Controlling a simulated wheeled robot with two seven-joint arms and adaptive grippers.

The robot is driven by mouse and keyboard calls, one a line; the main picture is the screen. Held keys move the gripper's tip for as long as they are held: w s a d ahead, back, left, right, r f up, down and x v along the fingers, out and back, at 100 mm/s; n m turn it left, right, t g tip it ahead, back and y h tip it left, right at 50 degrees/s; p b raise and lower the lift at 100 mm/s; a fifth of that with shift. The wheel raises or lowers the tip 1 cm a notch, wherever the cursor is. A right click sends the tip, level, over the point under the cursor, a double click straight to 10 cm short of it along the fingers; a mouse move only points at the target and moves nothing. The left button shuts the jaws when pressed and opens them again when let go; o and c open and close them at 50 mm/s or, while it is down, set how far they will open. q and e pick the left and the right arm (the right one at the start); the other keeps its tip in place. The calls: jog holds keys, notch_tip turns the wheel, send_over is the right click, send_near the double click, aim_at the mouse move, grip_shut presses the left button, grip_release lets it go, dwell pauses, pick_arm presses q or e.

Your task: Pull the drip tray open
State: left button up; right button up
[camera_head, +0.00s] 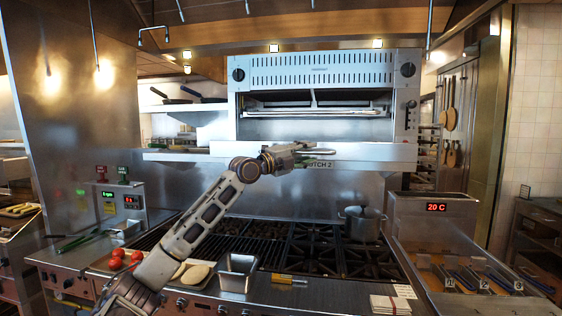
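A steel broiler (325,70) hangs above the range. A wide steel panel (375,151) runs along its lower front; it looks like the drip tray's front, but I cannot tell for sure how far it stands out. My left gripper (322,157) is in front of this panel, near its middle, with its fingers pointing right. The two fingers look parted, with nothing clearly between them. Contact with the panel or a handle cannot be made out. The gripper hides part of the panel and of a label ending in "TCH 2". My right gripper is not in view.
Below are a grill and burner grates (318,248), a steel pot (362,223) at the right and a small steel container (237,272) in front. Tomatoes (117,258) lie at the left. Space before the broiler is free.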

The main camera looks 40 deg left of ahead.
pick_arm(q)
jog(key=v, duration=1.1)
dwell(1.5)
jog(key=shift+d, duration=0.1)
dwell(0.4)
